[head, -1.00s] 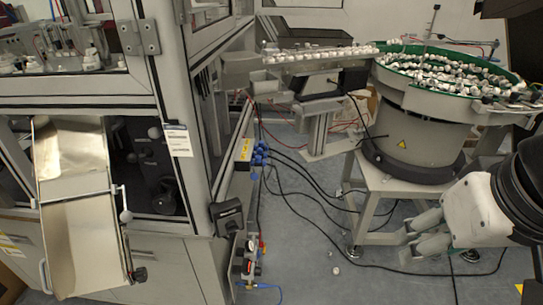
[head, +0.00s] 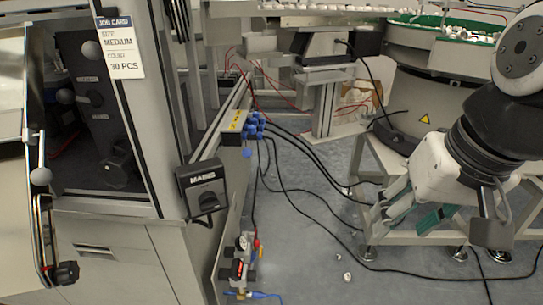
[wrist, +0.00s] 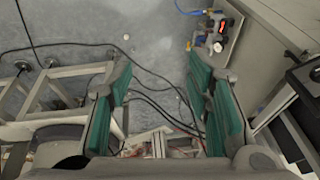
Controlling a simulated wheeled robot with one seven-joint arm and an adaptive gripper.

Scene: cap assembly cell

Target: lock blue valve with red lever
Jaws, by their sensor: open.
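A small air unit (head: 240,262) is mounted low on the side of the machine cabinet in the head view. It has a round gauge, red and yellow parts and a blue tube at the bottom. It also shows at the top of the wrist view (wrist: 218,35), with blue and red pieces. The blue valve and its red lever are too small to tell apart. My gripper (head: 378,208) is right of the unit and clear of it. Its green-padded fingers are apart with nothing between them in the wrist view (wrist: 160,75).
A grey MAINS switch box (head: 202,188) juts from the cabinet corner above the unit. Blue connectors (head: 252,126) with black cables hang behind. The bowl feeder stand (head: 362,165) is close to my arm.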

